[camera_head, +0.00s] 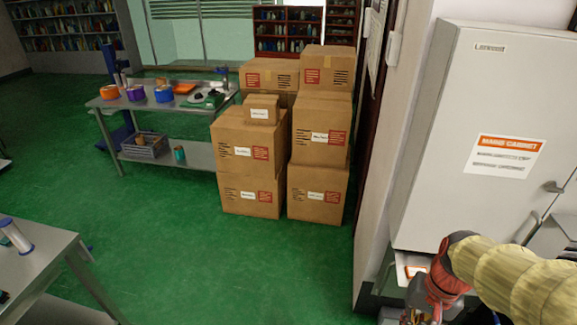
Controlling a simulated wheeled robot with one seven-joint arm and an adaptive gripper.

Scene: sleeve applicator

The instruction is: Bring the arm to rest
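My arm enters from the lower right, wrapped in a yellow ribbed sleeve with a red and dark wrist part. My gripper (427,316) is at the bottom edge, pointing down and partly cut off by the frame. Its fingertips are not clearly visible, so I cannot tell whether it is open or holds anything. It is in front of and below the grey cabinet (470,95), near a small pale ledge with an orange-bordered label (415,271).
Stacked cardboard boxes (250,190) stand at the centre. A metal workbench (125,101) with colored tape rolls stands behind at left. Another metal table (38,262) with a white and blue roll is at lower left. A wall edge stands left of the cabinet. Green floor is clear between.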

